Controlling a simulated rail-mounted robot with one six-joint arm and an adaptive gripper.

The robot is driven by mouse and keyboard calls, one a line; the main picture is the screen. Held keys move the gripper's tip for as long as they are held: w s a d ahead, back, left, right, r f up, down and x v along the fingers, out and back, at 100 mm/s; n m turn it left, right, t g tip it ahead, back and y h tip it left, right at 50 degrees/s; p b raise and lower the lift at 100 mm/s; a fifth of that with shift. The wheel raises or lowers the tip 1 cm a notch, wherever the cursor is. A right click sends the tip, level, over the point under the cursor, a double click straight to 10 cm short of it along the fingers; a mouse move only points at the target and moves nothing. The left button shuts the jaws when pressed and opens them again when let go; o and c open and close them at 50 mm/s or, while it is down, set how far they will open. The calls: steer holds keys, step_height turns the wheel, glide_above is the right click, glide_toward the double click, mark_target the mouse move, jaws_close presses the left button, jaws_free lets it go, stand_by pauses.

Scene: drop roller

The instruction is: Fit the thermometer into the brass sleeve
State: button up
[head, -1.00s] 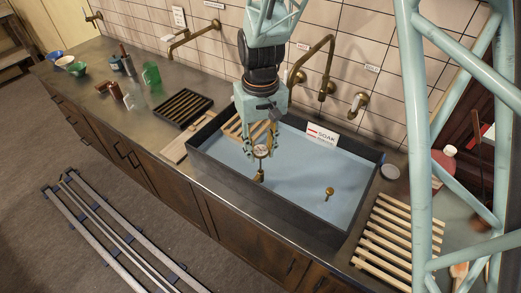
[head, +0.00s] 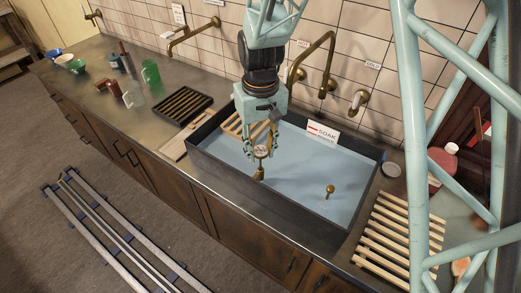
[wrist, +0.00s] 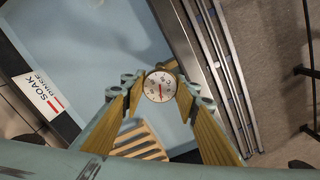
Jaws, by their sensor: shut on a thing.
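The thermometer has a round white dial with a red needle (wrist: 160,86) and shows between my fingertips in the wrist view. It is small in the head view (head: 261,152). My gripper (head: 262,146) is shut on it and points down over the front left part of the basin. A brass piece (head: 259,173), which looks like the sleeve, shows directly below the dial. I cannot tell whether the thermometer's stem is inside it or only above it. Part of a brass piece (wrist: 169,65) also shows behind the dial in the wrist view; its lower part is hidden.
The dark-rimmed basin (head: 345,228) holds pale blue water. A brass knob (head: 330,190) stands in it. A SOAK sign (head: 322,133) and a brass tap (head: 328,60) are behind. Wooden slats (head: 390,245) lie at right, a dark rack (head: 183,105) at left.

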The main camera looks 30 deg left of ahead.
steer(key=shift+f+b, duration=2.3)
steer(key=shift+f, duration=1.25)
stand_by(4.1)
steer(key=o, duration=0.9)
